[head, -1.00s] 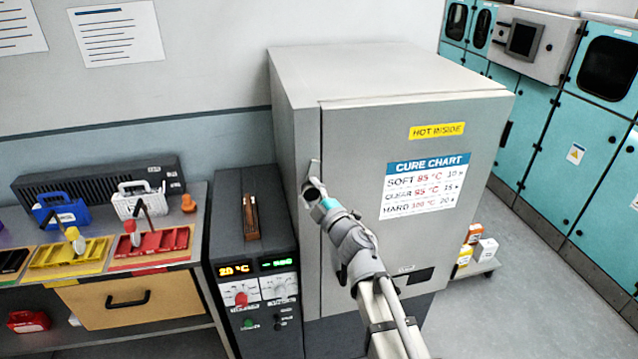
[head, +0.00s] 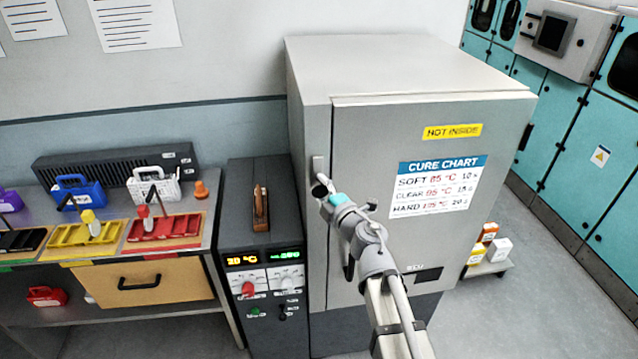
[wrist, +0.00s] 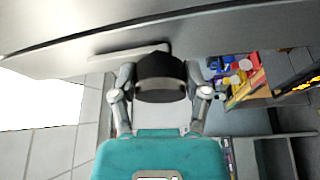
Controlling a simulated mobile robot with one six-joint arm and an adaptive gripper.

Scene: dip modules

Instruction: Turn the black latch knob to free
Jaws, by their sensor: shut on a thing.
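A pale upright plate (head: 318,166) shows just above the gripper. In the wrist view a pale strip (wrist: 130,51) lies flat on the door beside the knob. I cannot tell the latch's setting.
A dark control unit (head: 235,210) with lit displays stands close left of the oven. Left of it is a bench with coloured trays (head: 165,227). Small boxes (head: 488,245) sit on a low platform at the right.

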